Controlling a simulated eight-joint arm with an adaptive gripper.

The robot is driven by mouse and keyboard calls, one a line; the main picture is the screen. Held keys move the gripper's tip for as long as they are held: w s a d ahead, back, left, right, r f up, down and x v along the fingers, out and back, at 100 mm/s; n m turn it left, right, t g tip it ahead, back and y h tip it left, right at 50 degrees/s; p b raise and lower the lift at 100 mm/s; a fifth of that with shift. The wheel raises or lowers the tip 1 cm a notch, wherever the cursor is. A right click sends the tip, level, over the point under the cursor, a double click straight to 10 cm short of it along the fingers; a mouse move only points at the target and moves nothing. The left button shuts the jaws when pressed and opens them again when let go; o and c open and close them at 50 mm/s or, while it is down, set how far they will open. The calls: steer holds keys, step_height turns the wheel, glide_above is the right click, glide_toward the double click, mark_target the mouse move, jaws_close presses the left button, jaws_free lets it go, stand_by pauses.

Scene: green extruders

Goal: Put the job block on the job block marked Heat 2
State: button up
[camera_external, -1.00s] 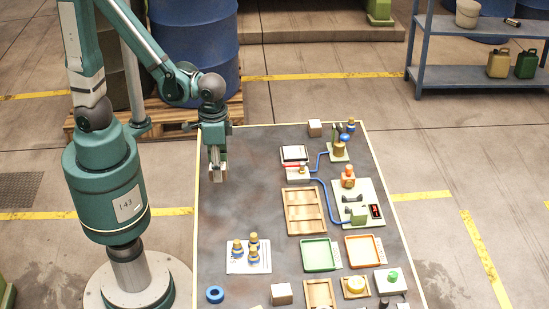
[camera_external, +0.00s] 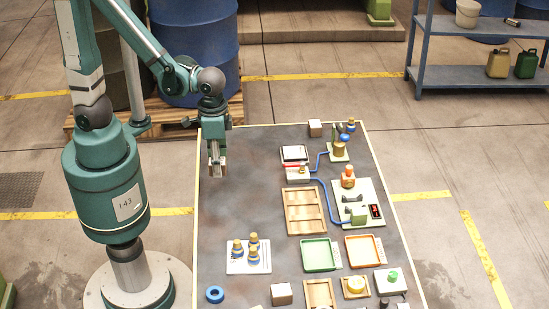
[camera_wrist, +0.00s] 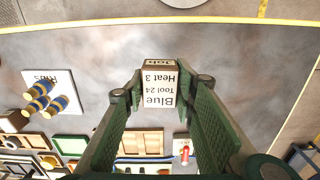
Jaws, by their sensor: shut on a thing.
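My gripper (camera_external: 217,168) hangs over the left back part of the table and is shut on a small job block. In the wrist view the held job block (camera_wrist: 160,88) sits between the fingertips; its white label appears upside down and reads "Blue, Tool 24, Heat 3". A second pale block (camera_external: 315,128) stands at the table's back edge, to the right of my gripper. A third pale block (camera_external: 282,294) stands near the front. Labels on these two cannot be read, so I cannot tell which is marked Heat 2.
A wooden divided tray (camera_external: 304,211), a green tray (camera_external: 319,254) and an orange tray (camera_external: 364,250) lie right of centre. Blue-and-yellow bottles stand on a white card (camera_external: 249,258). A fixture plate (camera_external: 372,190) has a blue hose. The table beneath my gripper is clear.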

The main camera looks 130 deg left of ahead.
steer(key=w+a+r+p, duration=0.25)
steer(key=w+a, duration=0.25)
steer(key=a, duration=0.6)
step_height(320, 180, up, 2)
steer(key=p, duration=0.4)
glide_above(315, 123)
steer(key=shift+w+r, duration=0.1)
steer(key=shift+r, duration=0.05)
steer(key=shift+d+f, duration=0.1)
steer(key=shift+f, duration=3.05)
steer(key=shift+f, duration=1.85)
